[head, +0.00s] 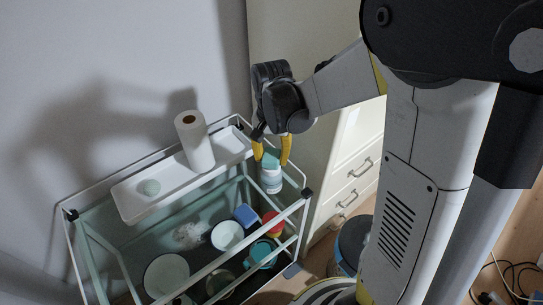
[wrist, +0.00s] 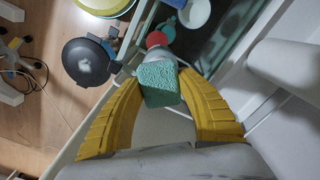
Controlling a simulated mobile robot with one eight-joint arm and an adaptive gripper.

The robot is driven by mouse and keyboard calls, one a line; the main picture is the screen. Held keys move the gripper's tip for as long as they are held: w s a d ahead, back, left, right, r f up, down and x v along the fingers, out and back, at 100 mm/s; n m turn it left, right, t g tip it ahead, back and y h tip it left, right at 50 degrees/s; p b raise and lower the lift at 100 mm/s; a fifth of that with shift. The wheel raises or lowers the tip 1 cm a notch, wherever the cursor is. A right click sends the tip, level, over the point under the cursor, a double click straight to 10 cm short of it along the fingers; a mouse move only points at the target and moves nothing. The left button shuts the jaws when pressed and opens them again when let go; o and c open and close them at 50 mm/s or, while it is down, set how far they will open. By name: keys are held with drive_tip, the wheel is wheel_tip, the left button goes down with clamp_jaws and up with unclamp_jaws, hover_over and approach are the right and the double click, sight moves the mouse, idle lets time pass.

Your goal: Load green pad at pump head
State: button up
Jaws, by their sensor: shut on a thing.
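My gripper (head: 272,152) points down at the right end of the upper tray of the cart. Its yellow fingers are shut on a green pad (wrist: 160,84), a rough block that sits between the fingertips. In the head view the green pad (head: 271,158) shows between the fingers, right above a pale bottle (head: 271,181) with a blue label. I cannot tell whether the pad touches the bottle. No pump head can be made out; the pad and fingers cover the top of the bottle.
Cart rails (head: 278,226) run in front. Bowls and cups (head: 228,235) fill the lower level. A drawer cabinet (head: 352,165) is close on the right.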

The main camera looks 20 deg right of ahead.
sight(272, 155)
wheel_tip(272, 155, up, 7)
drive_tip(key=p, duration=0.5)
idle(0.5)
idle(0.6)
